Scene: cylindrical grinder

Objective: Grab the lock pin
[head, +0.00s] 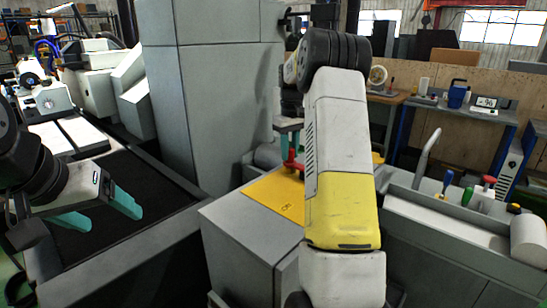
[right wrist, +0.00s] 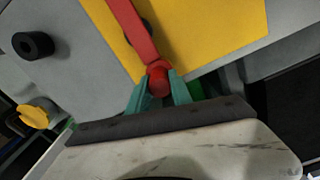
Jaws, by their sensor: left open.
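The lock pin (right wrist: 137,33) is a red bar with a rounded red end, lying over a yellow plate (right wrist: 215,30) in the right wrist view. In the head view a small red part of it (head: 292,162) shows by the yellow plate (head: 276,196), partly hidden by my right arm. My right gripper (right wrist: 160,88) has its teal fingers on both sides of the red rounded end, apparently touching it. My left gripper (head: 104,215) is open and empty over the dark surface at the left.
A grey machine column (head: 215,90) stands left of my right arm. A grey ledge on the right holds a red-handled tool (head: 487,188) and other hand tools. In the right wrist view, a black knob (right wrist: 33,45) and a yellow knob (right wrist: 33,116) are at the left.

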